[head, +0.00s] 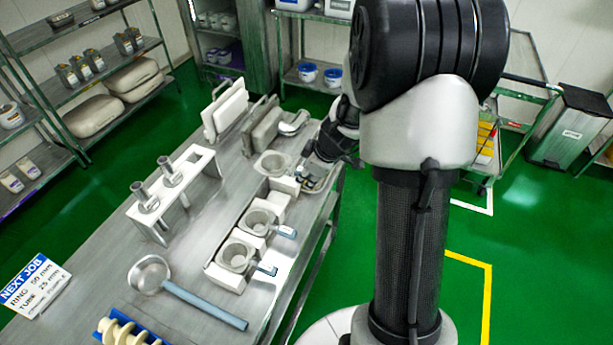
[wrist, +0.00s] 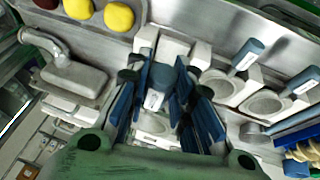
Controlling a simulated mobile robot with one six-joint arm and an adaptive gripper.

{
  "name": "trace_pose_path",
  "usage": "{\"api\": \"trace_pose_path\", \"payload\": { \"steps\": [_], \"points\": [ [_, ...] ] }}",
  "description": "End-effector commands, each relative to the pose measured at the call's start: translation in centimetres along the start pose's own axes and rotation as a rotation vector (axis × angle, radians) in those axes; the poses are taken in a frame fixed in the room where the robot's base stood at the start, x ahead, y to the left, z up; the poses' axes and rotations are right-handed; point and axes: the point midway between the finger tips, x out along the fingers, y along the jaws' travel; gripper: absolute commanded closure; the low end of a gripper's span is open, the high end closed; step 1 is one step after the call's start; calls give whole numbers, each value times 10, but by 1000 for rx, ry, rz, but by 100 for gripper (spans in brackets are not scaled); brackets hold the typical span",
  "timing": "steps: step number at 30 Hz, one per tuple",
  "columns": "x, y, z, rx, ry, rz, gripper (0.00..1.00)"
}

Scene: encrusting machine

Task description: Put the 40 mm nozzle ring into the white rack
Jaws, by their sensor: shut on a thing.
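My gripper (head: 322,160) is at the far right edge of the steel table. In the wrist view its blue-padded fingers (wrist: 157,100) are closed on the blue handle (wrist: 155,98) of a grey nozzle ring (head: 272,163). Its size mark is not readable. The ring is at the far end of the white rack (head: 252,218), by its white block; I cannot tell whether it is seated or just above. Two other grey rings, a middle one (head: 259,221) and a near one (head: 237,256), sit in the rack with blue handles pointing right.
A white stand (head: 205,160) with metal tubes is left of the rack. A ladle (head: 150,274) and a NEXT JOB sign (head: 35,284) lie nearer. Upright pale plates (head: 226,110) and a metal part (head: 293,122) stand behind.

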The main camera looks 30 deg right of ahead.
Motion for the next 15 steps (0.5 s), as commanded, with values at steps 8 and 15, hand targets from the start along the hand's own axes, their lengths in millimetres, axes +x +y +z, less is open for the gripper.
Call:
{"api": "trace_pose_path", "payload": {
  "steps": [8,15],
  "points": [
    [10,-1,4,-5,2,2,100],
    [37,-7,16,-3,2,1,100]
  ]
}}
